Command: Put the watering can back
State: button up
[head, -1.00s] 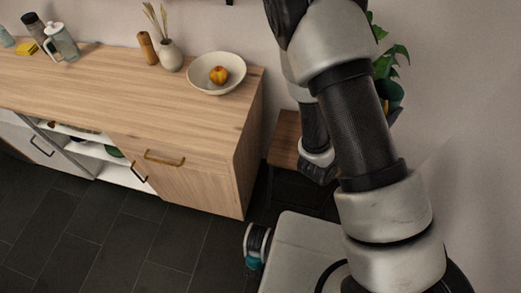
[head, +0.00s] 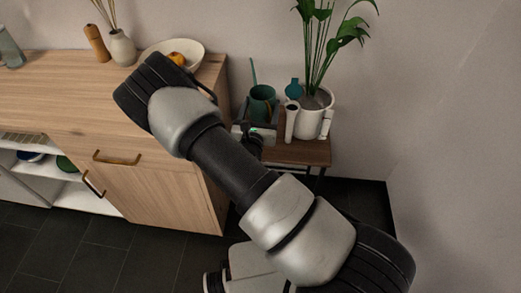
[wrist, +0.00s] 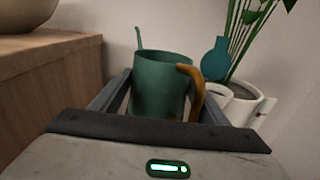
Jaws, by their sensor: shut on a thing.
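The watering can is dark green with an orange-brown handle and a thin spout. In the wrist view the watering can (wrist: 150,85) stands upright between the two fingers of my gripper (wrist: 166,82), which is shut on it. The handle faces the right finger. In the head view the watering can (head: 262,101) shows beyond my arm, by the left end of a small wooden side table (head: 310,153). My arm hides part of this area, and I cannot tell whether the can's base touches the table.
A leafy plant in a white pot (head: 318,100) and a teal vase (head: 294,89) stand just right of the can. White cylindrical objects (head: 291,121) are in front of the pot. A wooden cabinet (head: 60,95) with a bowl (head: 190,50) is on the left.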

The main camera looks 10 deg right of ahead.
jog(key=shift+w+f+b, duration=0.2)
jog(key=shift+f+b, duration=0.45)
jog(key=shift+f, duration=1.4)
jog(key=shift+w+f+b, duration=0.15)
jog(key=shift+f+b, duration=0.55)
jog(key=shift+f, duration=1.3)
jog(key=shift+w+f+b, duration=0.2)
jog(key=shift+f+b, duration=0.45)
jog(key=shift+f, duration=1.4)
jog(key=shift+f, duration=0.15)
jog(key=o, duration=1.4)
jog(key=shift+f, duration=0.1)
